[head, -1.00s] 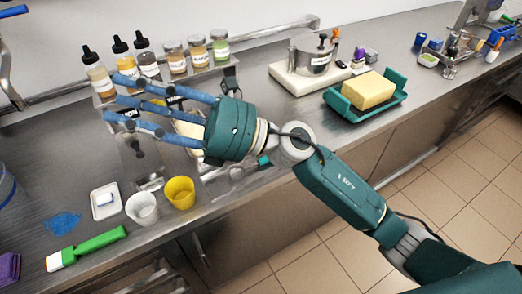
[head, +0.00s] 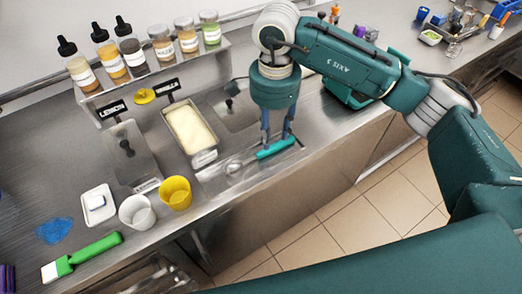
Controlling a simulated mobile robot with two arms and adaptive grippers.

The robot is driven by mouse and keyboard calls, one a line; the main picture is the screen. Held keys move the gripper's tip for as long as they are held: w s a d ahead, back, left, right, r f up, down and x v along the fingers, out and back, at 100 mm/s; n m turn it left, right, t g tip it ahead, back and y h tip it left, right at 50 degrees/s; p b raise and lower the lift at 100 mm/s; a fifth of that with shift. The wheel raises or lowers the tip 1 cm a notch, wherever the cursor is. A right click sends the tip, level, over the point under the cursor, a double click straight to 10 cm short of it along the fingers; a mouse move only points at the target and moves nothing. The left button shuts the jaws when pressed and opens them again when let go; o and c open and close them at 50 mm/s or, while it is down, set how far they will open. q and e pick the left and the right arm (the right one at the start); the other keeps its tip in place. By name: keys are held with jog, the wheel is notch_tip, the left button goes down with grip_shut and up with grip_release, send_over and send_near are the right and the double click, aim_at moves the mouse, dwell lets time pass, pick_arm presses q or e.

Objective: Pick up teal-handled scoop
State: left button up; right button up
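The teal-handled scoop (head: 276,148) lies on the metal counter beside the freezer wells. Its handle points right and its round metal bowl (head: 234,167) lies to the left. My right gripper (head: 277,139) points down right over the handle, with its blue fingers at the handle. The fingertips overlap the handle in the picture, and I cannot tell whether they grip it or only stand around it. My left gripper is not in view.
A white cup (head: 139,212) and a yellow cup (head: 176,194) stand left of the scoop. A tub of pale ice cream (head: 191,132) sits behind it. Several bottles and jars line a shelf (head: 150,72). A green-handled brush (head: 85,256) lies at the front left.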

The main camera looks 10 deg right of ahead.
aim_at(273, 148)
jog(key=shift+f, duration=0.7)
jog(key=f+p, duration=0.2)
jog(key=f, duration=0.2)
jog(key=shift+d+f+p, duration=0.2)
jog(key=shift+d+p, duration=0.1)
jog(key=shift+p, duration=0.1)
jog(key=shift+w+f, duration=0.15)
jog(key=shift+f, duration=0.25)
jog(key=shift+c, duration=0.5)
grip_shut()
